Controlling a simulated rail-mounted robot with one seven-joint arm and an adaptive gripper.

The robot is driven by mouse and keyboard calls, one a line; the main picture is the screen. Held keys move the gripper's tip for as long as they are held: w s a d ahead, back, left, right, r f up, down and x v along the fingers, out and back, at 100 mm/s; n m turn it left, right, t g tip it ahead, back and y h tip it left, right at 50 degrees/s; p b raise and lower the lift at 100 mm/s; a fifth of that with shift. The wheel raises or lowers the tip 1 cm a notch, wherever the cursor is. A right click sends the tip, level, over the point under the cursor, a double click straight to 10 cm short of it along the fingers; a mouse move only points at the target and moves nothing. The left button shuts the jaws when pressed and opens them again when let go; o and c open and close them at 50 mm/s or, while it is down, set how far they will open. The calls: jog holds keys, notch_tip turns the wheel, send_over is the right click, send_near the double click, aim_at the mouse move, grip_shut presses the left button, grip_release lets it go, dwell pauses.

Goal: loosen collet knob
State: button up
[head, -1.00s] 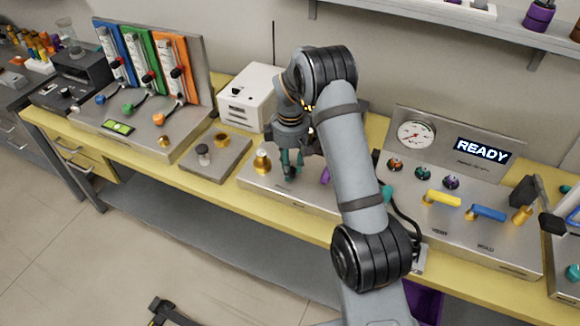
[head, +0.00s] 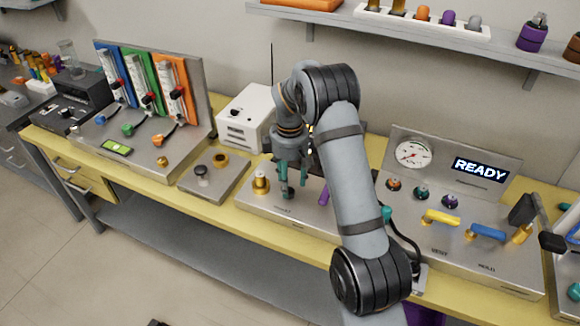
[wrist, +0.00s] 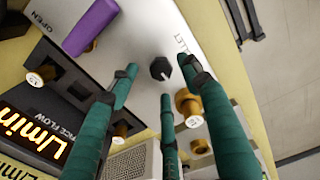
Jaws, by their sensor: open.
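A small black faceted knob (wrist: 160,69) with a pale pointer mark, likely the collet knob, stands on a pale metal panel (wrist: 140,35) in the wrist view. A partly covered printed label lies beside it. My gripper (wrist: 162,82) has three teal fingers, spread open and empty. Their tips surround the knob in the picture; whether any touches it, I cannot tell. In the head view my gripper (head: 293,187) points down over the panel's left part, and the knob is hidden there. A brass fitting (head: 261,183) stands just left of the fingers.
A purple handle (wrist: 91,27) lies along the panel by the word OPEN. Brass fittings (wrist: 188,100) stand close to the fingers. A flow display (wrist: 30,125) is at lower left. A white box (head: 245,118) stands behind; a gauge panel (head: 425,165) is right.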

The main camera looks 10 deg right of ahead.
aim_at(290, 191)
notch_tip(290, 191, up, 9)
dwell(0.3)
jog(key=shift+f, duration=0.25)
notch_tip(290, 191, down, 12)
jog(key=shift+r, duration=0.1)
dwell(0.5)
jog(key=shift+r, duration=0.1)
